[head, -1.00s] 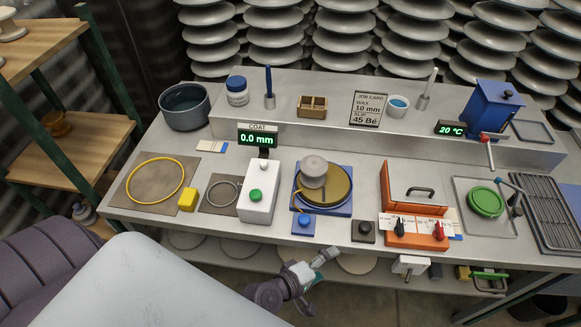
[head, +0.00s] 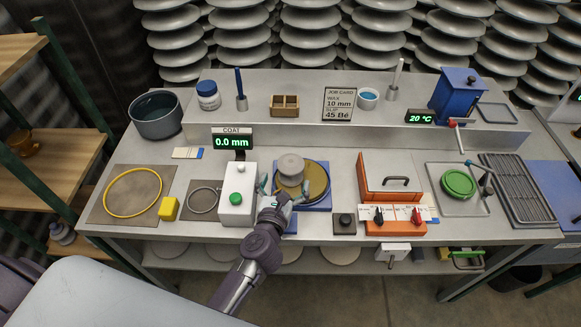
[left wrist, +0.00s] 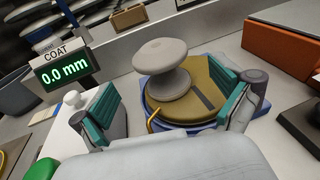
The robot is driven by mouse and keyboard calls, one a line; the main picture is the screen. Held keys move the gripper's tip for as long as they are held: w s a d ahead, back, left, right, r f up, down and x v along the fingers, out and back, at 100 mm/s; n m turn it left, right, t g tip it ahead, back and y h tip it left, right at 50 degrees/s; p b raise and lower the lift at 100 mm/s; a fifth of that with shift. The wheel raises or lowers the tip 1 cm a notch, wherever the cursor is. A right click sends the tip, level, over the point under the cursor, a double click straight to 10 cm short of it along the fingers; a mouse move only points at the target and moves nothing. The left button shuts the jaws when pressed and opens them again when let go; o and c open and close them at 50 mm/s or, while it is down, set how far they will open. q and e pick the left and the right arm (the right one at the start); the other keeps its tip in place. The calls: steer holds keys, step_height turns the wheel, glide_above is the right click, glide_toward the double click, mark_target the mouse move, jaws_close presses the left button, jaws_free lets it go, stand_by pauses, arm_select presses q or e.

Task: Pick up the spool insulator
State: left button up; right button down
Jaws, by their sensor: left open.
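The spool insulator (head: 291,167) is grey with a wide rounded top and a narrower waist. It stands upright on a gold round plate (head: 316,181) over a blue base (head: 322,206). In the left wrist view the spool insulator (left wrist: 164,62) is ahead of the fingers, with its top, waist and lower flange showing. My left gripper (head: 284,190) is open and empty, just in front of the spool insulator, with its teal-padded fingers spread to either side. I see no contact with it. The left gripper (left wrist: 166,95) also shows in the left wrist view. My right gripper is not in view.
A white box with a green button (head: 237,198) and the COAT display (head: 232,140) stand close left of the gripper. An orange box (head: 390,178) is to the right. A raised shelf (head: 300,128) runs behind. A yellow ring (head: 132,193) lies far left.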

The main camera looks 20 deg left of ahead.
mark_target(291, 165)
arm_select(q)
steer(key=w, duration=0.6)
steer(key=shift+w+a+f, duration=0.2)
steer(key=shift+a+f, duration=0.05)
steer(key=shift+f, duration=0.15)
steer(key=shift+s, duration=0.1)
steer(key=shift+c, duration=0.2)
steer(key=c, duration=1.3)
steer(key=shift+r, duration=0.15)
steer(key=c, duration=0.3)
